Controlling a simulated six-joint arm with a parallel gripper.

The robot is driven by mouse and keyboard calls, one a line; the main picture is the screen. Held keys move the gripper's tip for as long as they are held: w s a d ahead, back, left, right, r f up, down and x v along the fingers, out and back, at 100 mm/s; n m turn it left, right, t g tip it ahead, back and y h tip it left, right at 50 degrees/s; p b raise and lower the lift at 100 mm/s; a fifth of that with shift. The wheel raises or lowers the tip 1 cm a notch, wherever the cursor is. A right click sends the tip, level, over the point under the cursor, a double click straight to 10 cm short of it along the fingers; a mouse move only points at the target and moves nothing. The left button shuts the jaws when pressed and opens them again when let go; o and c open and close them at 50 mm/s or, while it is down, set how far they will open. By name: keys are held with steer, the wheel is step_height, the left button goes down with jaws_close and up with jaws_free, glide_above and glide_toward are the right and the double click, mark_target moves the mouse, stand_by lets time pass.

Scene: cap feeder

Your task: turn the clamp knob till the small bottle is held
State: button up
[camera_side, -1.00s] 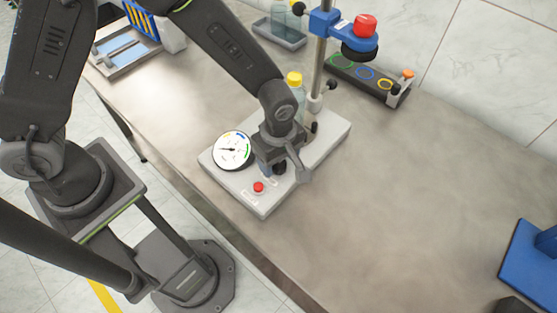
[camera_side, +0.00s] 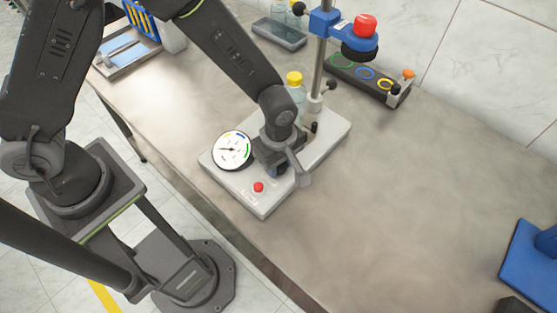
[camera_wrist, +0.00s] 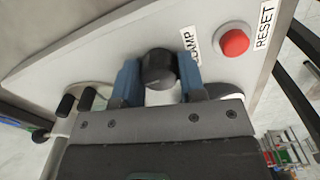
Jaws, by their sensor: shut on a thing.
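The black clamp knob (camera_wrist: 158,66) sits on the light grey base plate (camera_side: 325,135), beside a partly covered label ending in "AMP". My gripper (camera_wrist: 158,84) is shut on the knob, with one blue finger on each side of it. In the side view my gripper (camera_side: 281,166) is low over the front part of the plate and mostly hides the knob. The small clear bottle with a yellow cap (camera_side: 294,78) stands upright behind my wrist. Its lower part is hidden, so I cannot tell whether the clamp touches it. A round dial (camera_side: 232,150) faces up, left of my gripper.
A red RESET button (camera_side: 258,187) is close to my fingers. A metal post (camera_side: 319,65) carries a blue arm with a red-topped head (camera_side: 365,26) at the back. A dark ring tray (camera_side: 370,79) lies behind. The table's right side is largely clear.

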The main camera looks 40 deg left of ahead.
steer(key=shift+m, duration=0.4)
steer(key=m, duration=0.4)
steer(key=shift+m, duration=0.3)
steer(key=m, duration=0.5)
steer(key=shift+w, duration=0.1)
steer(key=m, duration=0.5)
steer(key=shift+d+m, duration=0.1)
steer(key=shift+m, duration=2.6)
steer(key=o, duration=0.9)
